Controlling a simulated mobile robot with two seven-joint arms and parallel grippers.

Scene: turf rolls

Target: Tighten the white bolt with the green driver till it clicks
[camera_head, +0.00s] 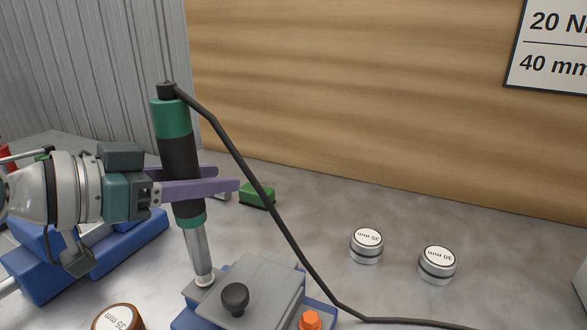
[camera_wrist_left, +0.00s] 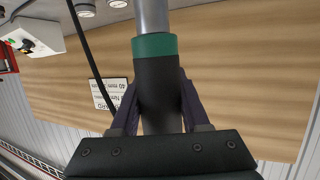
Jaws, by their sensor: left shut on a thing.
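The green driver (camera_head: 179,160) has a black grip with green bands, a steel shaft and a dark cable from its top. It stands nearly upright, tilted slightly, its lower end at a small pale plate beside the grey clamp block. My left gripper (camera_head: 227,179) is shut around the black grip, its purple fingers on either side. The left wrist view shows the driver (camera_wrist_left: 158,85) between both fingers, with its green collar and shaft beyond. My right gripper is not in view.
The grey block (camera_head: 262,283) with a black knob (camera_head: 235,298) sits on a blue base; an orange bolt (camera_head: 311,320) is at its right. Silver cylinders (camera_head: 366,247) (camera_head: 437,266) stand right. A green block (camera_head: 257,196) lies behind. The cable (camera_head: 262,195) crosses the middle.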

